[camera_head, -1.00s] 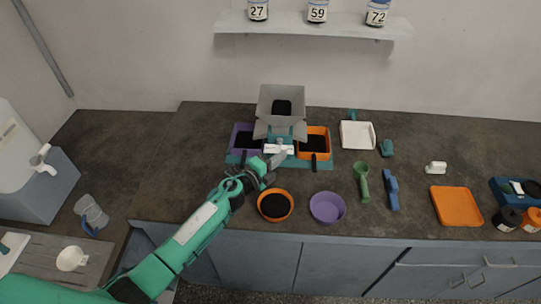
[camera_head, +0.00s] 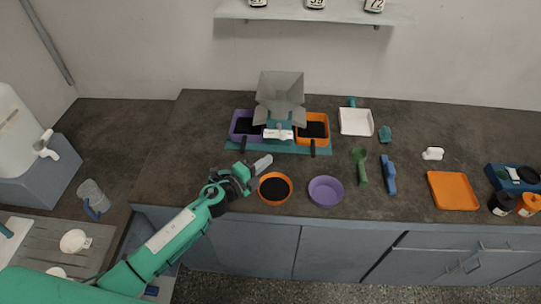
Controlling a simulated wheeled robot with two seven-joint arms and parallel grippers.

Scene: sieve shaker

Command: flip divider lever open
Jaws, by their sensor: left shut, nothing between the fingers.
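The divider (camera_head: 281,122) stands at the back of the counter, with a grey hopper (camera_head: 280,86) on top of a teal body. The hopper looks empty inside. A purple tray (camera_head: 234,132) on its left and an orange tray (camera_head: 326,136) on its right both hold black material. A white part (camera_head: 279,134) shows on the divider's front; the lever itself is too small to make out clearly. My left gripper (camera_head: 264,161) is shut and empty, in front of the divider and apart from it, just behind the orange bowl. My right gripper is not in view.
An orange bowl (camera_head: 261,191) of black material and a purple bowl (camera_head: 326,203) stand near the front edge. A green scoop (camera_head: 361,168), a blue tool (camera_head: 389,174), a white tray (camera_head: 356,122) and an orange square tray (camera_head: 454,191) lie to the right.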

